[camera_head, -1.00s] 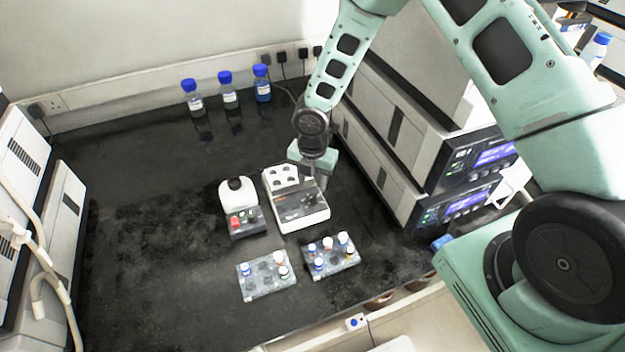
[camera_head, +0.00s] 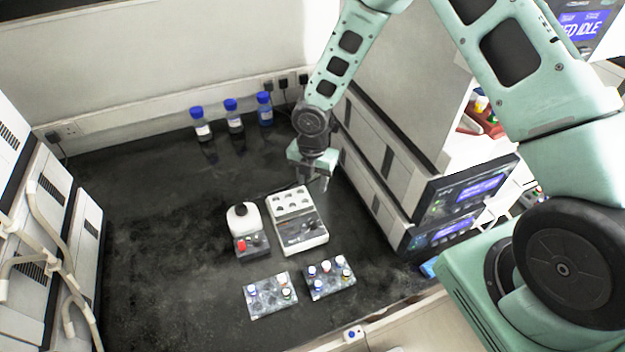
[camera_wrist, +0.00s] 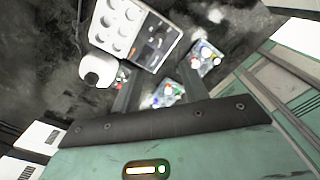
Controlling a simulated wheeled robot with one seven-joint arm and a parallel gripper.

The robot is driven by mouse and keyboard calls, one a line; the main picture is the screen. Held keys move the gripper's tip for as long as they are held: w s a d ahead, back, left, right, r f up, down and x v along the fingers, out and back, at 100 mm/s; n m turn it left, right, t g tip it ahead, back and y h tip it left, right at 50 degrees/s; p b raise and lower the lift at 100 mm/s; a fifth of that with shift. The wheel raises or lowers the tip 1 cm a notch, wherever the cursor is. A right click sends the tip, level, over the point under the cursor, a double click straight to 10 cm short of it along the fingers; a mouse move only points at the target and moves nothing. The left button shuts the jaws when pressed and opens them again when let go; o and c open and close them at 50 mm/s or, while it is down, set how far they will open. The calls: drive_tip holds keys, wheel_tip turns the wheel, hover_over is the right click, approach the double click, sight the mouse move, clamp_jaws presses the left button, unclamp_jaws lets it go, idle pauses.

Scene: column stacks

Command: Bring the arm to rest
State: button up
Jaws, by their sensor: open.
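My gripper (camera_head: 312,188) is open and points down above the black bench, near the back right of the white block heater with a well plate top (camera_head: 297,222). Nothing shows between its fingers. In the wrist view, the two dark fingers of my gripper (camera_wrist: 158,92) stand apart, with the white device (camera_wrist: 140,35) beyond them. My arm reaches in from the right of the head view, bent at the elbow.
A small white mixer (camera_head: 243,228) stands left of the white device. Two vial racks (camera_head: 270,297) (camera_head: 331,280) lie in front. Three blue-capped bottles (camera_head: 234,118) stand along the back wall. Stacked instruments (camera_head: 425,200) stand close on the right. The bench's left middle is clear.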

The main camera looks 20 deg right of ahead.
idle(0.3)
drive_tip(key=s+a+r+m+b, duration=0.6)
drive_tip(key=s+r+m+b, duration=0.2)
drive_tip(key=s+r+m, duration=0.15)
drive_tip(key=s+r+m+b, duration=0.2)
drive_tip(key=s+m+b, duration=0.4)
drive_tip(key=s, duration=1.1)
drive_tip(key=m, duration=0.4)
drive_tip(key=shift+s+a+r+y, duration=0.15)
drive_tip(key=shift+s+r+y, duration=0.15)
